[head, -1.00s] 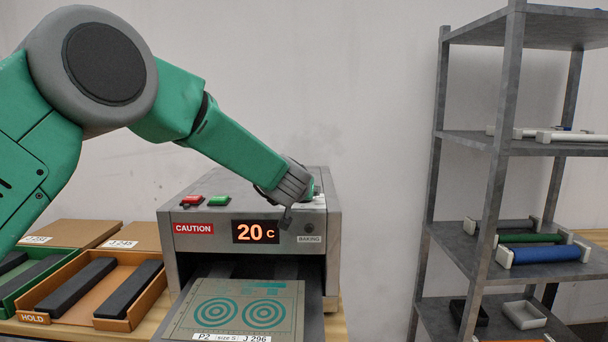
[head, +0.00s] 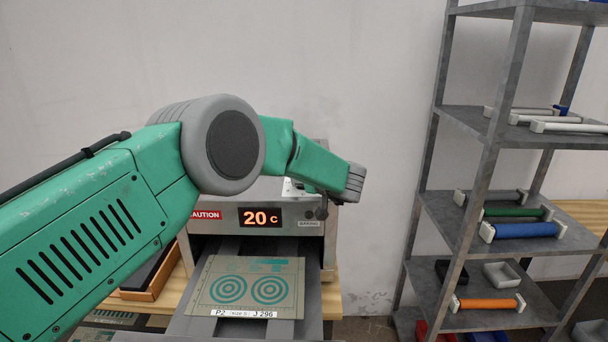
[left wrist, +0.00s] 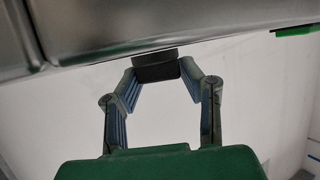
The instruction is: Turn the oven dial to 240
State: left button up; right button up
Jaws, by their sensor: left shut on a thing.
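The oven (head: 260,190) is a grey metal box whose orange display (head: 260,218) reads 20 C. My left gripper (head: 316,212) is at the right end of its front panel, beside the display and above the BAKING label (head: 309,223). In the left wrist view, the fingers of my left gripper (left wrist: 157,78) close around the black dial (left wrist: 155,69), one fingertip on each side. The dial's markings cannot be seen. My right gripper is out of view.
A plate (head: 247,306) with two teal targets lies on the pulled-out tray (head: 312,300) below the display. A grey shelf rack (head: 446,215) with coloured rollers stands at the right. An orange bin (head: 150,294) is partly hidden behind my left arm.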

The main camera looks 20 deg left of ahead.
pick_arm(q)
jog(key=shift+d+f+n+g, duration=0.2)
jog(key=shift+f+n+g, duration=0.15)
jog(key=shift+n+g, duration=0.05)
jog(key=o, duration=1.2)
jog(key=shift+c, duration=0.2)
jog(key=shift+w, duration=0.15)
jog(key=shift+s+d+r, duration=0.25)
jog(key=shift+r, duration=0.1)
jog(key=v, duration=1.1)
jog(key=shift+d+f, duration=0.3)
jog(key=shift+d, duration=0.05)
jog(key=shift+w, duration=0.1)
